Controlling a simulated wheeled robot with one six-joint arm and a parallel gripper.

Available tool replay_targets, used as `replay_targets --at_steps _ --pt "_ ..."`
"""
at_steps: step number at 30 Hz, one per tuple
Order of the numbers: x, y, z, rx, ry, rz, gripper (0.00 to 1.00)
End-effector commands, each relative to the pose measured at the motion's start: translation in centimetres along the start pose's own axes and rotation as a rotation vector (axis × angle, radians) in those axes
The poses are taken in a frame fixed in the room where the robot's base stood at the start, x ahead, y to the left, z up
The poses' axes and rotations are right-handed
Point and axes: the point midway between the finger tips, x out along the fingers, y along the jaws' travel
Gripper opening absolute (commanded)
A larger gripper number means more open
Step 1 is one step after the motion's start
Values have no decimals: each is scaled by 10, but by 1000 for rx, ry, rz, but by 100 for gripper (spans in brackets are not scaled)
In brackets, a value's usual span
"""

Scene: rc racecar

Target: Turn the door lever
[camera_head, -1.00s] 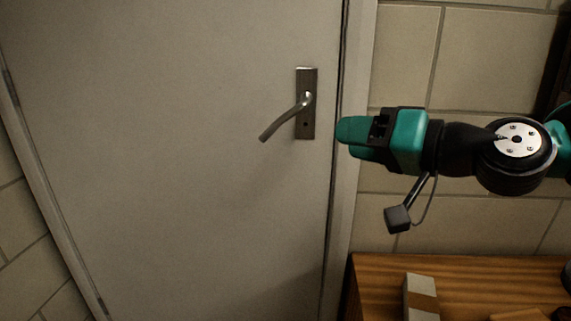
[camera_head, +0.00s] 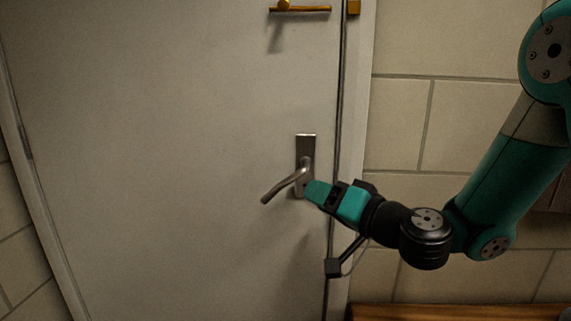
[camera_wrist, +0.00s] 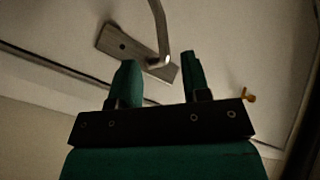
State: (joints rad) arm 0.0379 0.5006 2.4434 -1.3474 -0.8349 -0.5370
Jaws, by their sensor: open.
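The door lever (camera_head: 284,187) is a silver bent handle on a metal plate (camera_head: 306,146), on a pale door (camera_head: 170,150). Its free end points left and slightly down. My gripper (camera_head: 314,190) is at the lower right of the plate, its teal fingers close to the lever's pivot and covering the plate's lower edge. In the wrist view the lever (camera_wrist: 159,28) rises from its plate (camera_wrist: 112,40) beyond the two fingertips of my gripper (camera_wrist: 158,65). The fingers are apart with nothing between them. I cannot tell whether they touch the plate.
A brass latch bar (camera_head: 300,9) sits higher on the door, with a brass catch (camera_head: 353,7) on the frame. The door frame (camera_head: 356,100) and a tiled wall (camera_head: 440,130) are to the right. A wooden surface (camera_head: 450,312) shows at the bottom right.

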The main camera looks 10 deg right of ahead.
Motion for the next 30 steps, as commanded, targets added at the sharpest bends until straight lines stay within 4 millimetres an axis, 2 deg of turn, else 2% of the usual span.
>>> replay_targets --at_steps 1,6,12,18,26,30 --pt "13 -6 -2 -1 -5 -5 43" --pt "51 -5 -3 -1 -3 -3 43" --pt "82 -3 -2 -1 -2 -2 43" --pt "94 -1 0 0 -1 -1 43" --pt "95 0 1 1 -1 -1 43" --pt "95 0 1 1 -1 -1 11"
